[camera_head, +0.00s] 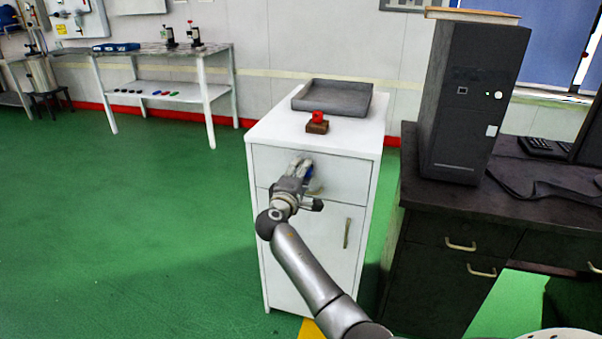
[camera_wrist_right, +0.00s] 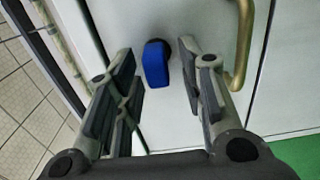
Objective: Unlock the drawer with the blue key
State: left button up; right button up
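A white cabinet (camera_head: 300,140) with a top drawer (camera_head: 345,178) stands in the middle of the head view; the drawer looks shut. The blue key (camera_wrist_right: 156,64) shows in the right wrist view, its blue head standing out from a dark round lock (camera_wrist_right: 159,45) on the white front. The key is partly visible in the head view (camera_head: 309,171). My right gripper (camera_head: 308,184) is at the drawer front, open, with its fingers (camera_wrist_right: 158,72) on either side of the key and gaps on both sides. My left gripper is not in view.
A brass handle (camera_wrist_right: 240,45) sits close to the right finger in the wrist view. A grey tray (camera_head: 332,98) and a small block with a red top (camera_head: 317,122) are on the cabinet. A dark desk (camera_head: 440,240) with a computer tower (camera_head: 470,100) stands to the right. Green floor is clear to the left.

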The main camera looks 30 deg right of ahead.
jog(key=v, duration=1.1)
jog(key=shift+s+a, duration=0.25)
jog(key=shift+a, duration=0.05)
jog(key=shift+f, duration=0.15)
